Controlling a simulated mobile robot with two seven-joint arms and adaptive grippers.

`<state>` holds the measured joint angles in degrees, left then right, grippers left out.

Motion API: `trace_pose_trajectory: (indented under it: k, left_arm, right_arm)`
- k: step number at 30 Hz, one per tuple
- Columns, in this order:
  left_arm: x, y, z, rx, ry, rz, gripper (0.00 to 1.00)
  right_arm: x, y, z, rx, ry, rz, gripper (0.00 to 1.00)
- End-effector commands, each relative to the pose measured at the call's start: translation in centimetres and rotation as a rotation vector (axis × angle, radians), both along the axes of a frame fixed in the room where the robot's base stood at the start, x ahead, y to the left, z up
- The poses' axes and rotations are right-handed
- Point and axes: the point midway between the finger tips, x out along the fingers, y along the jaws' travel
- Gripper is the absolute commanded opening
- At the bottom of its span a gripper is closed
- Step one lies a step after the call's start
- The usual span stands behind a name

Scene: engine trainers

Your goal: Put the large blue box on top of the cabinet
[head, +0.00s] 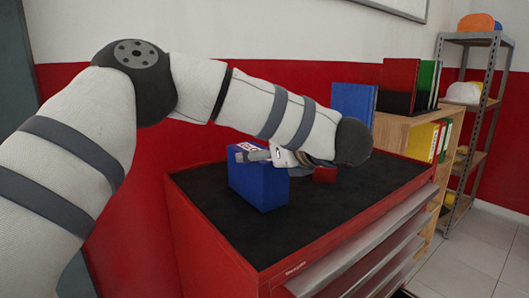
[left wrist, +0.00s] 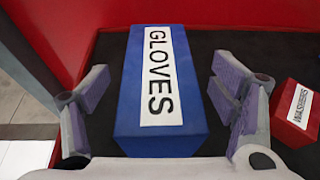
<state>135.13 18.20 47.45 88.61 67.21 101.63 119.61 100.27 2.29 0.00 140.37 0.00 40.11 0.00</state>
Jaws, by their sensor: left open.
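The large blue box (head: 258,188) stands on the black top of the red tool cabinet (head: 215,235). In the left wrist view the blue box (left wrist: 158,125) shows a white label reading "GLOVES". My left gripper (head: 262,153) is at the top of the box. In the left wrist view the open fingers of the left gripper (left wrist: 160,85) are on either side of the box, with visible gaps on both sides. My right gripper is not in view.
A small red box (head: 325,174) lies on the cabinet top, and also shows right of the fingers (left wrist: 298,112). A wooden shelf unit (head: 392,135) with binders, a blue item (head: 353,102) by it, and a metal rack (head: 490,105) stand to the right. The front cabinet top is clear.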

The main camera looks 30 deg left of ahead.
Motion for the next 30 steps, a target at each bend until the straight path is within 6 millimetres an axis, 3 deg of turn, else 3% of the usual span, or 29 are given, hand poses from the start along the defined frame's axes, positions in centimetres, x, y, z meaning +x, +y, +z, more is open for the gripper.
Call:
trace_pose_trajectory:
  k: [4,12,16,30]
  left_arm:
    - [-0.5,-1.3,0.8,0.000,-0.001,-0.005,0.79]
    - [-3.6,-7.5,3.3,0.001,-0.001,-0.004,0.79]
    - [-4.5,-9.4,4.1,0.001,-0.001,-0.002,0.79]
    - [-5.0,-10.2,4.4,0.000,0.001,0.000,0.79]
  right_arm:
    - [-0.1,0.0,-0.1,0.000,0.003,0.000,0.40]
    - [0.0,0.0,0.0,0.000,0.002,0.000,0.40]
    - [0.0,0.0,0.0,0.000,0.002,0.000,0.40]
    - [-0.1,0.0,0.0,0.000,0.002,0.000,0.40]
